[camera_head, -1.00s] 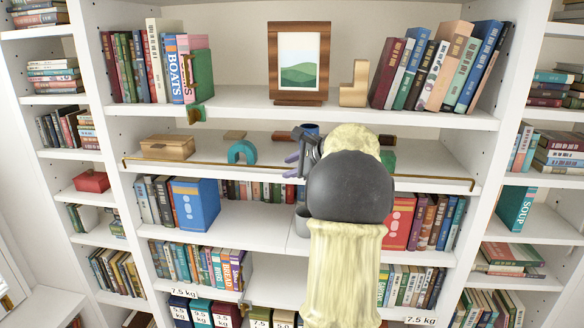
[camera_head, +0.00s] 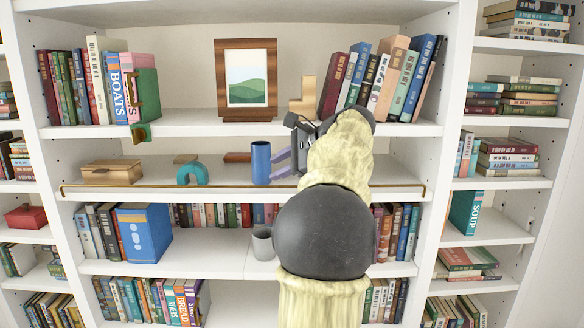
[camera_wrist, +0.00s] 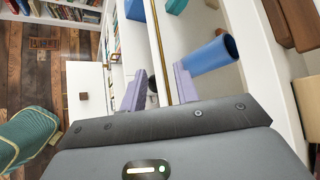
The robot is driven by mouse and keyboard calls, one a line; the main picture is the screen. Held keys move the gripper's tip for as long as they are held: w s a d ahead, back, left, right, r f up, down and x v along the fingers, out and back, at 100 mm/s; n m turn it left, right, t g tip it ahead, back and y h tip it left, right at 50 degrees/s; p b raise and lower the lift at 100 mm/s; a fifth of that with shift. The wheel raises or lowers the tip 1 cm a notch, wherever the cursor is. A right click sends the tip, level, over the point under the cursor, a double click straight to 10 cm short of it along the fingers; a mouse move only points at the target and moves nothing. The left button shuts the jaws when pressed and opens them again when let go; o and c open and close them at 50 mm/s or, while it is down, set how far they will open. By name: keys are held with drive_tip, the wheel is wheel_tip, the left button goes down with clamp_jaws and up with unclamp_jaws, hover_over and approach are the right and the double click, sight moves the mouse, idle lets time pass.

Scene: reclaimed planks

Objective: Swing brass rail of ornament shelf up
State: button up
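The brass rail (camera_head: 150,187) runs along the front edge of the ornament shelf (camera_head: 225,172) in the head view, low at board level. My arm hides part of its right half. My gripper (camera_head: 281,164) is in front of this shelf near its middle, with lilac fingers pointing left. In the wrist view, the rail (camera_wrist: 157,42) passes through the space between the fingers of my gripper (camera_wrist: 156,84). The fingers are apart, and I cannot tell whether either touches the rail.
On the ornament shelf, a blue cup (camera_head: 261,163) stands close to my fingers. A teal arch (camera_head: 191,174) and a wooden box (camera_head: 112,173) stand farther left. A grey mug (camera_head: 262,243) stands on the shelf below. A framed picture (camera_head: 247,80) stands above.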

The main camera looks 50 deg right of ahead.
drive_tip(key=v, duration=0.3)
drive_tip(key=shift+s+r, duration=0.25)
drive_tip(key=shift+s, duration=0.1)
drive_tip(key=shift+w, duration=0.1)
drive_tip(key=w+a+f+n+g+b, duration=0.35)
drive_tip(key=a+f, duration=0.55)
drive_tip(key=f, duration=0.4)
drive_tip(key=w+a+f+n+g+b, duration=0.2)
drive_tip(key=w+a+f+n+b, duration=0.15)
drive_tip(key=a+f, duration=0.8)
drive_tip(key=s+a+f+n+g+b, duration=0.1)
drive_tip(key=s+a+f+n, duration=0.3)
drive_tip(key=f, duration=0.4)
drive_tip(key=s+a+f+n+g+h+b, duration=0.1)
drive_tip(key=s+a+f+n+b, duration=0.1)
drive_tip(key=a+f+n, duration=0.5)
drive_tip(key=s+a+f+n+g+b, duration=0.1)
drive_tip(key=s+a+f+n, duration=0.4)
drive_tip(key=f, duration=0.5)
drive_tip(key=shift+s+a+n, duration=0.35)
drive_tip(key=shift+a+n, duration=0.35)
drive_tip(key=shift+a, duration=0.5)
drive_tip(key=shift+f+g, duration=0.1)
drive_tip(key=shift+g, duration=0.15)
